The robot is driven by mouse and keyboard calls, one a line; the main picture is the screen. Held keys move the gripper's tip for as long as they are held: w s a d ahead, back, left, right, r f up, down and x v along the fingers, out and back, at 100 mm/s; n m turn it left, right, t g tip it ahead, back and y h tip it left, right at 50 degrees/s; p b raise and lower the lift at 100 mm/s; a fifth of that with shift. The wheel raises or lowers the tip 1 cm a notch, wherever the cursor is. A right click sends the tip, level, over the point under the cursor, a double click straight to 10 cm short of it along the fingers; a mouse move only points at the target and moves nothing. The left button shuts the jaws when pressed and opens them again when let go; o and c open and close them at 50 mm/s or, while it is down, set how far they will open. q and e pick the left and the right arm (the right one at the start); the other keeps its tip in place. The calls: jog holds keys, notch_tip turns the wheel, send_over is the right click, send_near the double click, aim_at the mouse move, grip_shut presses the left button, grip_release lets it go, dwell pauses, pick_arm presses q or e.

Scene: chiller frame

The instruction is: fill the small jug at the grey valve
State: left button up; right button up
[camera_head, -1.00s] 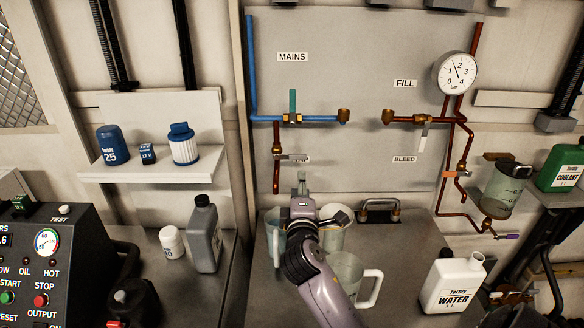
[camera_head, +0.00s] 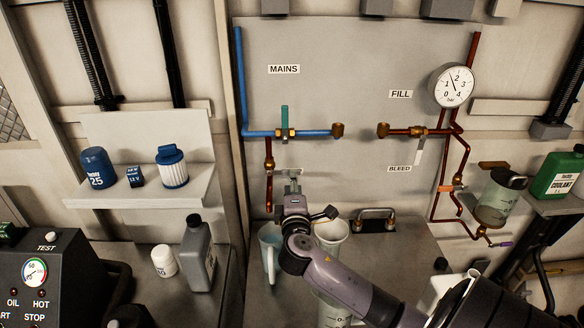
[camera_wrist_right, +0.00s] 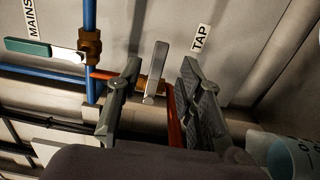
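The grey valve lever (camera_wrist_right: 155,72) is on a copper pipe by the TAP label (camera_wrist_right: 201,38) in the right wrist view. My right gripper (camera_wrist_right: 160,95) is open, its fingers on either side of the lever with visible gaps. A pale blue jug (camera_head: 270,246) stands on the bench below the tap pipe, partly hidden by my arm. It also shows at the lower right of the wrist view (camera_wrist_right: 292,156). My left gripper is out of view.
A clear vessel (camera_head: 332,232) stands right of the blue jug, and another clear jug (camera_head: 333,312) is mostly behind my arm.

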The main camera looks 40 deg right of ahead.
aim_at(283, 173)
jog(key=shift+p+x, duration=0.55)
jog(key=shift+x, duration=2.25)
grip_shut()
